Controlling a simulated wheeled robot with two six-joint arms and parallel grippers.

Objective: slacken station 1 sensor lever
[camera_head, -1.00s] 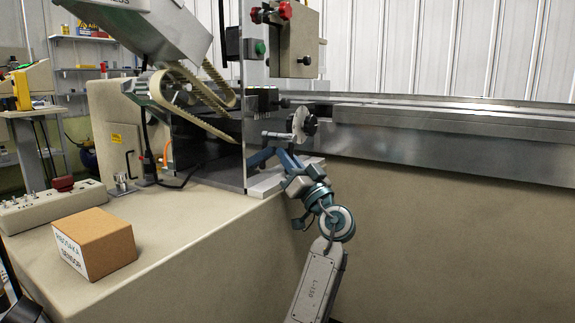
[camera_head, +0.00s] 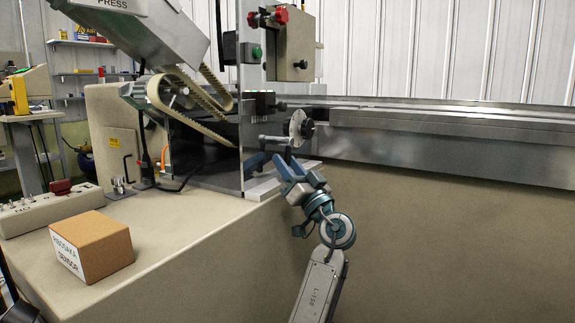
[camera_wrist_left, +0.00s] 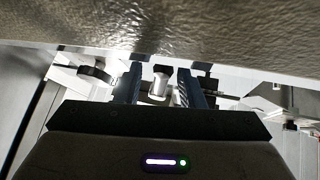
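A grey lever (camera_head: 272,139) sticks out to the left of a pale round disc (camera_head: 297,127) with a dark knob, at the right of the clear upright panel. I take it to be the sensor lever. My left gripper (camera_head: 270,163) is just below it, fingers pointing up toward it. In the left wrist view, the gripper (camera_wrist_left: 159,85) has its two fingers apart, with a silver round-ended piece (camera_wrist_left: 160,78) between them. Gaps show on both sides of this piece. It looks like the lever, but I cannot tell for sure.
The clear panel (camera_head: 226,150) stands close left of the gripper. A long metal rail (camera_head: 440,145) runs right. A cardboard box (camera_head: 95,247) and a switch box (camera_head: 45,212) sit on the beige bench at left. A belt drive (camera_head: 190,97) is above.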

